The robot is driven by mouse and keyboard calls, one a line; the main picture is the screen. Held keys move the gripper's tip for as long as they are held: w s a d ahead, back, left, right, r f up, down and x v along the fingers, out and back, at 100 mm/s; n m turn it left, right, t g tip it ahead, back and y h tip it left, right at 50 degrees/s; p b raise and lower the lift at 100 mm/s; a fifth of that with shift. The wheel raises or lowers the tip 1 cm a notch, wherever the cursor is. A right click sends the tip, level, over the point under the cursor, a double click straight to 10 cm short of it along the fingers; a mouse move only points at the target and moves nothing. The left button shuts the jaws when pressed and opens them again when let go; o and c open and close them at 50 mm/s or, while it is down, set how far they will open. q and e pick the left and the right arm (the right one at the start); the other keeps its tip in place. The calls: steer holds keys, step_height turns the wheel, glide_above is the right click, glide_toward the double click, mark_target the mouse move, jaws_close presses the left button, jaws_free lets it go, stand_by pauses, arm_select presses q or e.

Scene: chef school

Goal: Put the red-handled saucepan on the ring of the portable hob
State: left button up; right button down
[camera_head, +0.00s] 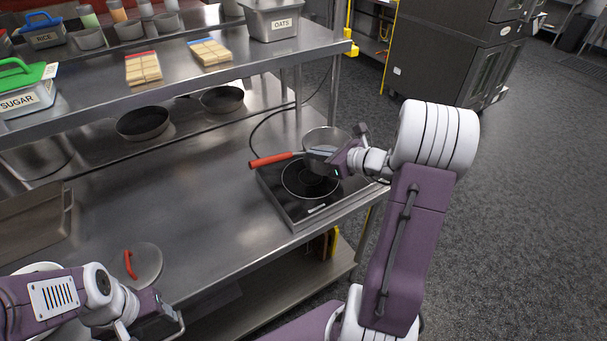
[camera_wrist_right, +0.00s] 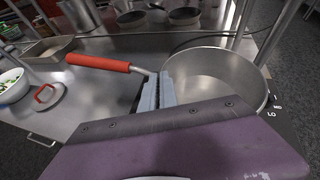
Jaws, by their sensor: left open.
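The red-handled saucepan (camera_head: 325,138) is a steel pan, seen over the back part of the portable hob (camera_head: 298,214). Its red handle (camera_head: 270,160) points left in the head view. The hob's ring (camera_head: 310,180) shows in front of and below the pan; I cannot tell whether the pan touches the hob. My right gripper (camera_head: 328,157) is shut on the pan's wall near the handle root. The right wrist view shows the fingers (camera_wrist_right: 158,92) close together there, and the pan (camera_wrist_right: 218,75) is empty. My left gripper (camera_head: 172,326) is open and empty at the lower left.
A lid with a red handle (camera_head: 146,268) lies on the steel counter (camera_head: 200,225) left of the hob. Two dark pans (camera_head: 143,123) stand at the back under the shelf (camera_head: 190,75). A brown tray (camera_head: 38,220) is at far left. The middle counter is clear.

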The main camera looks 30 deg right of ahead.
steer(key=a+f, duration=0.1)
steer(key=f, duration=0.1)
steer(key=w+a+f, duration=0.1)
steer(key=a+f, duration=0.1)
steer(key=w+a+f, duration=0.1)
steer(key=f, duration=0.1)
steer(key=shift+a, duration=0.25)
steer(key=shift+w+d+f, duration=0.1)
steer(key=shift+w+f, duration=0.05)
steer(key=shift+f, duration=0.5)
steer(key=c, duration=1.6)
jaws_free()
steer(key=shift+c, duration=0.2)
